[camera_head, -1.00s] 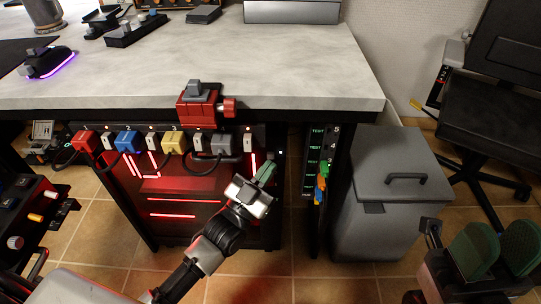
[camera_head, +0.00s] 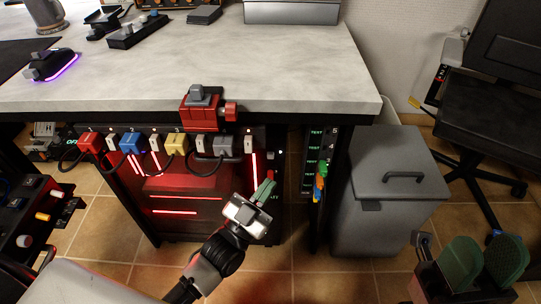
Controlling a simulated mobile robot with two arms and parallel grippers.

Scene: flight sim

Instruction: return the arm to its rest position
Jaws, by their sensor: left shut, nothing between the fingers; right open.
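My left gripper (camera_head: 265,190) is shut and empty, with its green fingers together. It is in front of the dark, red-lit cabinet (camera_head: 180,190) under the desk, below and right of the row of plugs. I cannot tell how far its fingers are from the cabinet. My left arm runs from it down to the bottom edge of the view. My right gripper (camera_head: 484,258) is at the bottom right, with its two green finger pads apart and nothing between them.
The grey desk (camera_head: 300,70) carries a red vise (camera_head: 200,108) at its front edge. Red, blue, yellow and grey plugs (camera_head: 131,143) sit below. A grey lidded bin (camera_head: 385,215) stands right of the desk, a black chair (camera_head: 490,120) beyond. A control panel (camera_head: 30,215) is at left.

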